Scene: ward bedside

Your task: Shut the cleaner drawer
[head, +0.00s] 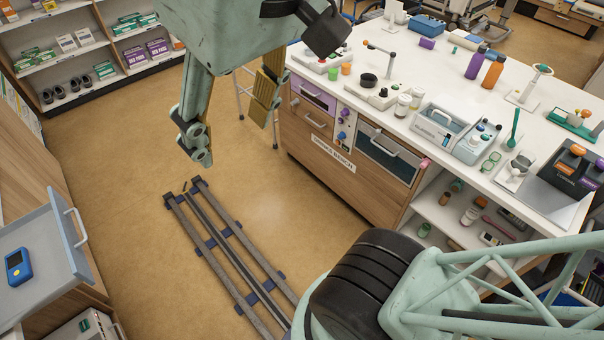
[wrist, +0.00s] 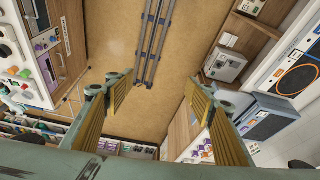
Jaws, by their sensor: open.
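A grey-blue drawer (head: 58,243) stands pulled out from the wooden cabinet at the left edge of the head view. I see no label naming it as the cleaner drawer. Its light bar handle (head: 77,226) faces right, and a blue handheld device (head: 18,266) lies inside. A grey drawer-like box, probably this drawer, shows at the right of the wrist view (wrist: 268,112). My gripper (head: 234,132) is open and empty, pointing down above the floor, right of the drawer and apart from it. Its two spread fingers also show in the wrist view (wrist: 158,78).
A white-topped bench (head: 440,60) with bottles and devices stands right of my gripper; its purple-fronted drawer (head: 313,95) looks closed. Rails (head: 228,250) run along the floor. Shelves (head: 85,50) with boxes stand at the back left.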

